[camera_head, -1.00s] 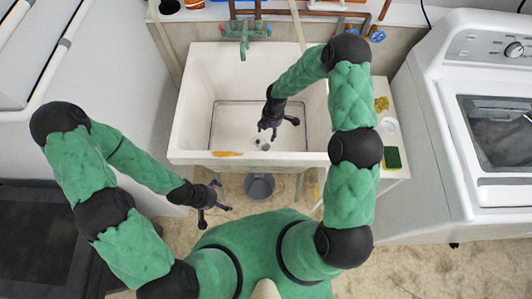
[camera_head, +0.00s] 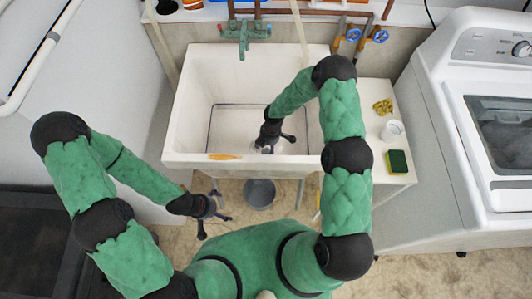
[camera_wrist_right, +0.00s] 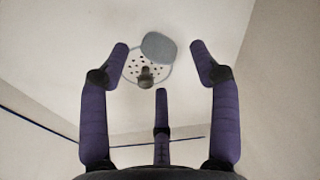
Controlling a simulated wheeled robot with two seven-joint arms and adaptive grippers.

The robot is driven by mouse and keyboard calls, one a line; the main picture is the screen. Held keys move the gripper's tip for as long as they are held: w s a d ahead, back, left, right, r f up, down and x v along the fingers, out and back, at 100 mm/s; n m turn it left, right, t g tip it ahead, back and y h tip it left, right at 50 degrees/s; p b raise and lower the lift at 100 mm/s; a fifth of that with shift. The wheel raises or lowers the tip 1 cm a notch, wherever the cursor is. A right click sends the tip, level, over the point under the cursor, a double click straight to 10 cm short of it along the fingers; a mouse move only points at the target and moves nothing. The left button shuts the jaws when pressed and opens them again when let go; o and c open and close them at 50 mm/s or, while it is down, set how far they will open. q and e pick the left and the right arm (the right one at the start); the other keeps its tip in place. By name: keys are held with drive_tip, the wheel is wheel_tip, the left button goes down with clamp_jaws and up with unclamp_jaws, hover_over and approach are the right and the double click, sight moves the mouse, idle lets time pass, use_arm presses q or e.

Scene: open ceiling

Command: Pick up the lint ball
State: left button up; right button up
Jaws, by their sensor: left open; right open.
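In the right wrist view a grey, flat-looking round piece (camera_wrist_right: 158,46), which seems to be the lint ball, lies over one edge of the white drain strainer (camera_wrist_right: 132,66). A small dark knob (camera_wrist_right: 146,77) stands on the strainer. My right gripper (camera_wrist_right: 158,65) is open, its purple fingers spread around the drain, with nothing between them. In the head view the right gripper (camera_head: 272,143) is down inside the white sink (camera_head: 192,110) and hides most of the drain. My left gripper (camera_head: 211,213) is open and empty, in front of the sink at left.
The sink's front rim carries an orange-yellow bar (camera_head: 223,157). A grey bucket (camera_head: 259,194) stands below the sink. At right, a side table holds a green-and-yellow sponge (camera_head: 398,162), a white cup (camera_head: 393,130) and a yellow lump (camera_head: 383,106). A white washer (camera_head: 480,120) stands further right.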

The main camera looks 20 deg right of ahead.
sight(266, 151)
drive_tip(key=shift+a+f+b, duration=0.2)
drive_tip(key=shift+f+b, duration=0.15)
drive_tip(key=shift+f, duration=1.15)
drive_tip(key=c, duration=0.8)
